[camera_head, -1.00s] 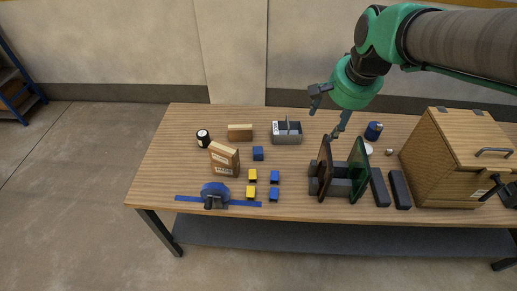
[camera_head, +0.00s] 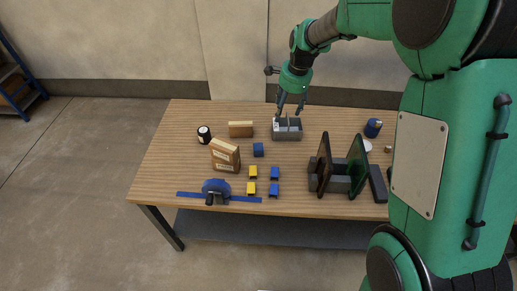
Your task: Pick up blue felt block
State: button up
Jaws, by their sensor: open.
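Several small blue blocks lie on the wooden table. One blue block (camera_head: 258,150) sits alone near the middle. Two more, a rear blue block (camera_head: 275,173) and a front blue block (camera_head: 274,189), sit closer to the front edge beside yellow blocks. I cannot tell from the picture which one is felt. My gripper (camera_head: 290,111) is open, pointing down over the grey divided bin, behind and to the right of the lone blue block. Nothing shows between its fingers.
The grey bin (camera_head: 288,135) stands below my gripper. A rack with upright plates (camera_head: 356,163) stands to the right. My arm hides the table's right end.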

aim_at(259, 146)
jog(key=w+a+f+m, duration=0.2)
jog(key=w+a+f, duration=0.1)
jog(key=f, duration=0.6)
jog(key=w+a+f+m+g+p, duration=0.1)
jog(key=w+a+f, duration=0.3)
jog(key=f, duration=0.6)
jog(key=shift+w+a+f+m, duration=0.15)
jog(key=shift+w+a+m, duration=0.1)
jog(key=shift+a+m, duration=0.45)
jog(key=shift+a+f, duration=0.2)
jog(key=shift+f, duration=1.2)
jog(key=shift+a+f, duration=0.2)
jog(key=shift+f, duration=1.2)
jog(key=shift+a+f, duration=0.2)
jog(key=shift+f, duration=1.2)
jog(key=shift+s+f, duration=0.1)
jog(key=shift+g, duration=0.3)
jog(key=shift+a+f+b, duration=0.2)
jog(key=shift+f, duration=1.1)
jog(key=shift+a+f+b, duration=0.2)
jog(key=shift+f, duration=1.05)
jog(key=c, duration=1)
